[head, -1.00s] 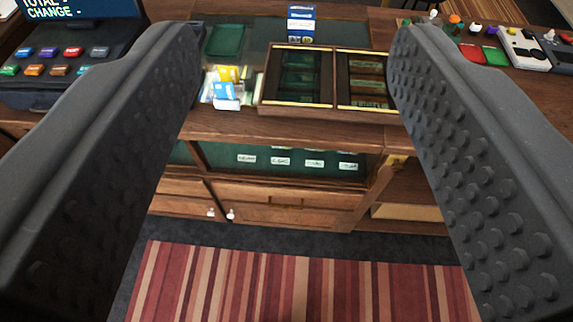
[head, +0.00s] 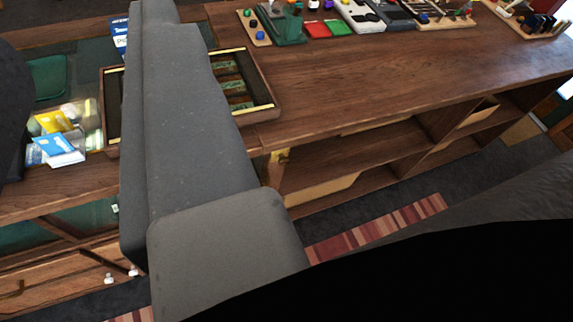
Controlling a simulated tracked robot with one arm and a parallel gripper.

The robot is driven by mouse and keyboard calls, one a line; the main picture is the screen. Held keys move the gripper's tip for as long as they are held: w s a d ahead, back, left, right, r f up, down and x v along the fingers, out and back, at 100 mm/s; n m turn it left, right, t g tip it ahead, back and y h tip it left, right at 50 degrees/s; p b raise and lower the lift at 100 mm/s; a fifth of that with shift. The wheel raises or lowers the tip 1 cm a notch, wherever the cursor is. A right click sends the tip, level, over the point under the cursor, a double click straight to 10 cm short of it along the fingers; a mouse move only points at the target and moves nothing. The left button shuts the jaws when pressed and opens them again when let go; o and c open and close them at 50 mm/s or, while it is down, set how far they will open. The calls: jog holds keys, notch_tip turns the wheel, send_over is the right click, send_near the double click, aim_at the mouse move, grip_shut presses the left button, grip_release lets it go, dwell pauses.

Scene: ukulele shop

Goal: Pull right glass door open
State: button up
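The low glass-fronted case stands under the counter at the left. A strip of its right glass door (head: 92,214), dark green behind the glass, shows left of my finger; the rest is hidden. My gripper (head: 78,50) is large and close to the camera. One grey finger crosses the left-middle of the picture, and the edge of the other dark finger shows at the far left. The gap between them is empty and shows the counter, so the gripper is open. I see no contact with the door.
A wooden tray (head: 262,112) and cards (head: 60,148) lie on the counter (head: 400,75). Pedals and small parts line its back. Open shelves (head: 390,160) are below on the right. A striped rug (head: 380,228) lies on the dark floor.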

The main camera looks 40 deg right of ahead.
jog(key=w+d+f+h+b, duration=0.2)
jog(key=w+d+f+b, duration=0.1)
jog(key=w+d+f, duration=1.05)
jog(key=w+d+f+n+b, duration=0.1)
jog(key=w+d+f, duration=0.15)
jog(key=f, duration=0.45)
jog(key=w+d+f+b, duration=0.1)
jog(key=w+d+f, duration=0.15)
jog(key=f, duration=0.45)
jog(key=w+d+f+n+b, duration=0.1)
jog(key=w+d+f, duration=0.15)
jog(key=f, duration=0.45)
jog(key=s+d+f+t+y+b, duration=0.1)
jog(key=s+d+f+y+b, duration=0.15)
jog(key=f, duration=1.05)
jog(key=s+d+f+y+b, duration=0.1)
jog(key=s+f+y, duration=0.15)
jog(key=f, duration=1.05)
jog(key=s+d+f+t+y+b, duration=0.1)
jog(key=s+f, duration=0.3)
jog(key=f, duration=0.9)
jog(key=w+a+b, duration=0.1)
jog(key=w+b, duration=0.1)
jog(key=w, duration=1.1)
jog(key=shift+w+a+f+b, duration=0.15)
jog(key=shift+a+b, duration=0.05)
jog(key=shift+b, duration=0.15)
grip_shut()
